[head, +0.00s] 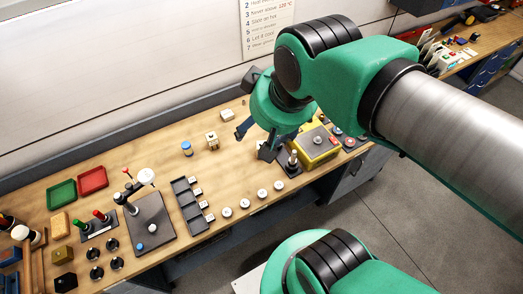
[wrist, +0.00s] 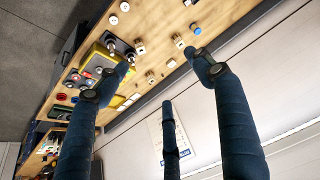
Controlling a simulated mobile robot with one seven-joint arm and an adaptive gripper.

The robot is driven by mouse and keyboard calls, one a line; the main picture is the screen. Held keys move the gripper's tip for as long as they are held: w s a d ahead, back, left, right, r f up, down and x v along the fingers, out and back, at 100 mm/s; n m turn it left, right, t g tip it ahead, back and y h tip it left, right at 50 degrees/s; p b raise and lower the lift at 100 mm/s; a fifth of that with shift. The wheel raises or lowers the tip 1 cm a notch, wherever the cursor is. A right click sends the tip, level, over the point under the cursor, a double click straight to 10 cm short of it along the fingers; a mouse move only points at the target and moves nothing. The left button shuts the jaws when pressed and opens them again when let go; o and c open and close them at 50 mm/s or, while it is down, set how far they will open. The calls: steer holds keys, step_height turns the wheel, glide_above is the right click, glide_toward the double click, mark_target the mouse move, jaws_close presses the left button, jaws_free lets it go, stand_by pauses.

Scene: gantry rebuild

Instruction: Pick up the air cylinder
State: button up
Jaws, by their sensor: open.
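I cannot tell for sure which thing is the air cylinder. An upright, metal-looking cylinder (head: 293,157) stands on a dark base beside the yellow box. In the wrist view, small upright pieces on a dark plate (wrist: 121,47) show close to the left finger. My gripper (head: 256,140) is above the bench, left of the upright cylinder, with its fingers spread and nothing between them. In the wrist view, the fingers of my gripper (wrist: 160,62) reach toward the bench, apart from each other. The hand and fingers may hide parts of the bench beneath.
A yellow box (head: 318,160) with a grey top stands right of the gripper. A blue jar (head: 187,148) and a pale block (head: 212,140) stand to the left. A dark tray (head: 188,205), a red bin (head: 92,180) and a green bin (head: 62,194) are further left. The wall is behind.

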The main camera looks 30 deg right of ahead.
steer(key=w+d+f+g+b, duration=0.1)
steer(key=w+d+f+b, duration=0.15)
steer(key=w+f, duration=0.55)
steer(key=g+b, duration=0.4)
glide_above(262, 142)
steer(key=shift+m, duration=0.4)
step_height(262, 142, down, 31)
steer(key=shift+f, duration=0.15)
steer(key=shift+a+f, duration=0.1)
steer(key=shift+f, duration=4.2)
steer(key=shift+f, duration=2.55)
